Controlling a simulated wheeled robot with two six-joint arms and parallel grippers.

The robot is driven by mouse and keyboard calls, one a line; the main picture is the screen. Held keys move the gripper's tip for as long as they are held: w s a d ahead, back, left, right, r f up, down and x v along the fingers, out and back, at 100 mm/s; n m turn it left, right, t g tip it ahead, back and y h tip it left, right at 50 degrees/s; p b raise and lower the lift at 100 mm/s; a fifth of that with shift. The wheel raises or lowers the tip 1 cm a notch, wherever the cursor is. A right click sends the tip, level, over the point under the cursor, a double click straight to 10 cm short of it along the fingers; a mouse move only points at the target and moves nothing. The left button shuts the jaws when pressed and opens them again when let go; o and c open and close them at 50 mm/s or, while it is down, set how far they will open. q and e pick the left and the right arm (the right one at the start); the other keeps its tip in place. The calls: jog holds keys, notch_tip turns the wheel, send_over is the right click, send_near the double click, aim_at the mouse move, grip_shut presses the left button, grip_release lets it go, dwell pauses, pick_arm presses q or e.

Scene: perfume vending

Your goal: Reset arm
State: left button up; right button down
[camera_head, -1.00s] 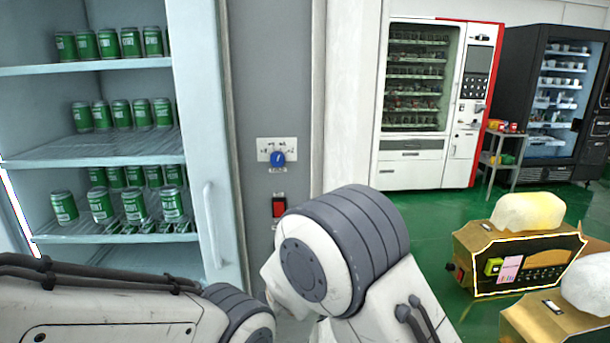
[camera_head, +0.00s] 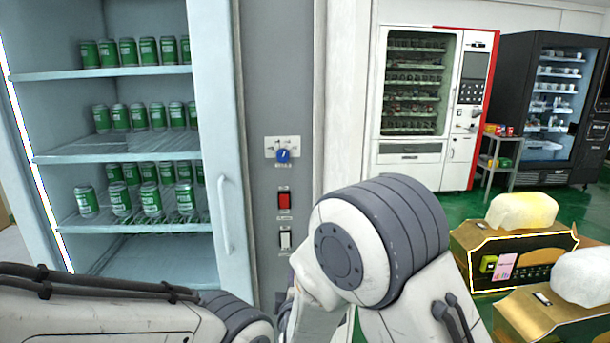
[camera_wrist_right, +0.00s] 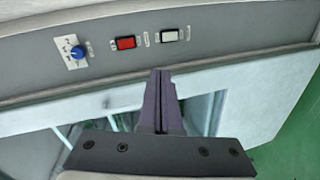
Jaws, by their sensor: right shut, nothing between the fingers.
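My right gripper (camera_wrist_right: 162,75) shows in the right wrist view with its dark fingers together and nothing between them. It points toward a grey panel (camera_wrist_right: 200,60) that carries a blue knob (camera_wrist_right: 77,52), a red switch (camera_wrist_right: 126,42) and a white switch (camera_wrist_right: 169,35). In the head view the right arm bends up at the lower middle, and its fingertips are hidden. The same blue knob (camera_head: 283,155), red switch (camera_head: 284,200) and white switch (camera_head: 286,240) show beside the fridge. My left arm crosses the lower left, and its gripper is out of sight.
An open-fronted fridge (camera_head: 130,150) with several green cans stands at the left; its handle (camera_head: 224,215) sticks out. Two gold boxes (camera_head: 512,262) stand at the lower right. A white-and-red vending machine (camera_head: 410,150) and a black one (camera_head: 545,110) stand behind the open green floor.

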jog(key=s+d+f+m+g+h, duration=0.1)
jog(key=s+d+f+m+g, duration=0.1)
jog(key=s+d+m+g, duration=0.6)
jog(key=s+d+f+m+g, duration=0.3)
jog(key=s+d+m+g, duration=0.2)
jog(key=s+d+m, duration=0.5)
jog(key=s+a+r+n+g, duration=0.1)
jog(key=s+a+r+n, duration=0.2)
jog(key=s, duration=0.5)
jog(key=s+a+r+n+g, duration=0.1)
jog(key=s+a+r+n, duration=0.2)
jog(key=s+a+n, duration=0.2)
jog(key=s+a, duration=0.2)
jog(key=shift+s+a+r+n+g+y, duration=0.2)
jog(key=shift+s+n+g+y, duration=0.1)
jog(key=shift+s, duration=0.1)
